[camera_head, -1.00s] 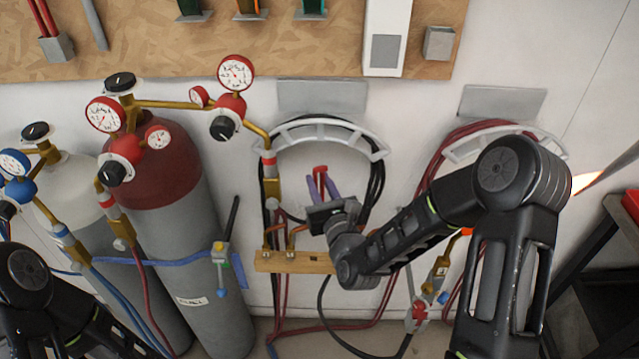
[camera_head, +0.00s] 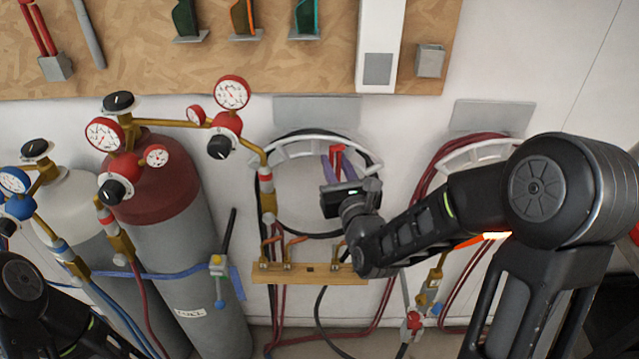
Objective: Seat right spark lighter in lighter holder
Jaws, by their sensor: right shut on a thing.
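A red tool (camera_head: 337,153), seemingly the spark lighter, sticks up between the purple fingers of my right gripper (camera_head: 338,168), which is shut on it. It is held before the white wall, in front of the middle hose hanger. Its lower part is hidden by the gripper. A small grey box-like holder (camera_head: 430,61) is fixed on the board above and to the right, apart from the gripper; its inside cannot be seen. Another grey holder (camera_head: 56,68) at the upper left has red handles (camera_head: 42,28) standing in it. Only my left arm shows at the lower left; its gripper is out of view.
A white box (camera_head: 380,45) stands left of the small grey holder. A grey plate (camera_head: 317,111) and white hose hanger (camera_head: 310,144) are around the right gripper. Gas cylinders (camera_head: 170,210) with gauges stand left. A wooden rail (camera_head: 310,271) lies below.

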